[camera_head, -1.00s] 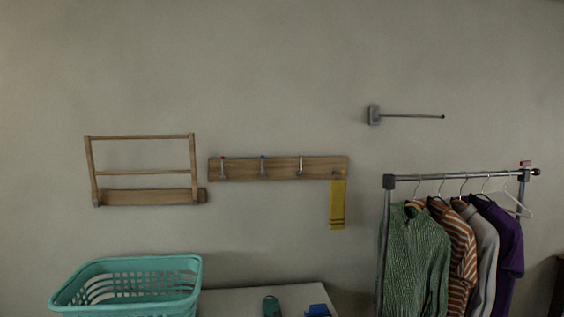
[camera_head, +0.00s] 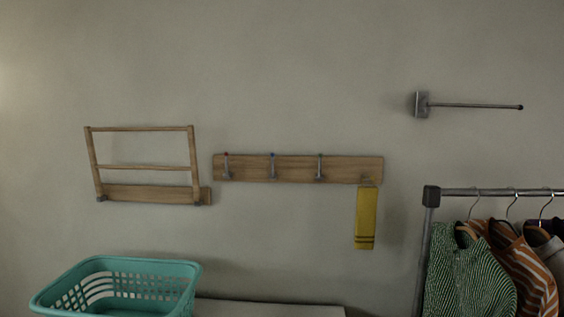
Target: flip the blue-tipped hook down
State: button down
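A wooden hook rail (camera_head: 250,168) is fixed to the wall at mid-picture. Its middle hook, with a small blue tip (camera_head: 273,166), stands upright against the board. A red-tipped hook (camera_head: 227,166) is to its left, and another hook with a dark, possibly green tip (camera_head: 319,167) is to its right. A yellow towel (camera_head: 366,217) hangs at the rail's right end. My gripper is not in view.
A wooden folding rack (camera_head: 145,168) is on the wall at left, above a teal laundry basket (camera_head: 118,287). A metal wall rod (camera_head: 475,106) sticks out at upper right. A garment rail (camera_head: 470,192) with clothes stands at lower right. A pale surface (camera_head: 265,308) lies below the rail.

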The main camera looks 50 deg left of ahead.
aim_at(273, 175)
jog(key=u, duration=2.7)
jog(key=i, duration=0.75)
jog(key=u, duration=0.1)
